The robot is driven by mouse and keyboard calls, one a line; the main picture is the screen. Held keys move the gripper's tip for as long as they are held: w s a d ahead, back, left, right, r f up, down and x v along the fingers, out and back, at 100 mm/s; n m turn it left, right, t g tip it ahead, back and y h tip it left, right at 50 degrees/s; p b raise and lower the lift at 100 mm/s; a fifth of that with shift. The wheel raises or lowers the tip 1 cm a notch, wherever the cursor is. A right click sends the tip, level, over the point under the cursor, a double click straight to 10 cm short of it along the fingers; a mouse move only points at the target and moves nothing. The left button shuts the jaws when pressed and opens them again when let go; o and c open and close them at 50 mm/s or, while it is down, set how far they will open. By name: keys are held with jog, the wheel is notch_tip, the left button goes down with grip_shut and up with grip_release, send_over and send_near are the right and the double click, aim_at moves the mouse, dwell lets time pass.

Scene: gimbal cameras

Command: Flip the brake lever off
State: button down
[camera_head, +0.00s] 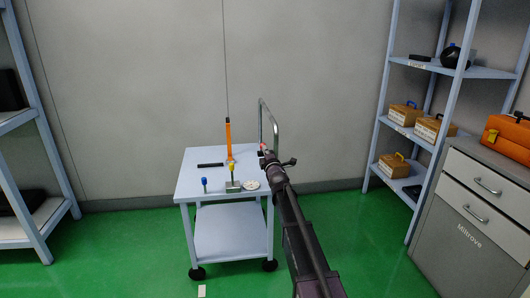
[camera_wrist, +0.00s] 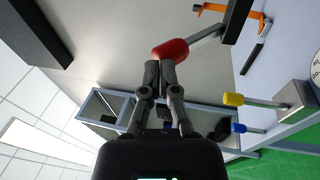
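A lever with a red knob (camera_wrist: 170,49) on a grey rod shows at the top of the wrist view. In the head view its red knob (camera_head: 262,147) is a small spot by my gripper (camera_head: 267,158), at the cart's right side. In the wrist view my gripper's fingers (camera_wrist: 160,66) are close together, with tips just at the red knob. The knob is wider than the gap and not between them. I cannot tell whether they touch. A yellow-knobbed lever (camera_wrist: 233,99) and a blue-knobbed lever (camera_wrist: 238,128) stand apart from the gripper. No label shows which is the brake lever.
The levers are on a pale blue cart (camera_head: 230,240) with a tall metal handle (camera_head: 278,122). An orange post (camera_head: 228,138), a black bar (camera_head: 210,165) and a round white dial (camera_head: 250,185) are on its top. Shelves (camera_head: 385,120) and a drawer cabinet (camera_head: 470,215) stand right.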

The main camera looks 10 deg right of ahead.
jog(key=w+r+p, duration=0.4)
jog(key=shift+w+r, duration=0.3)
jog(key=shift+r, duration=0.05)
jog(key=shift+p+x, duration=0.6)
jog(key=shift+x, duration=0.95)
jog(key=shift+s+d+r, duration=0.1)
jog(key=shift+d+r, duration=0.1)
jog(key=shift+d, duration=0.05)
jog(key=shift+s+r+p, duration=0.25)
jog(key=shift+s+p, duration=0.05)
jog(key=shift+s, duration=0.1)
jog(key=s+d+r+p, duration=0.1)
jog(key=s+r+p, duration=0.5)
jog(key=s, duration=0.5)
jog(key=shift+s+d, duration=0.2)
jog(key=shift+d, duration=0.05)
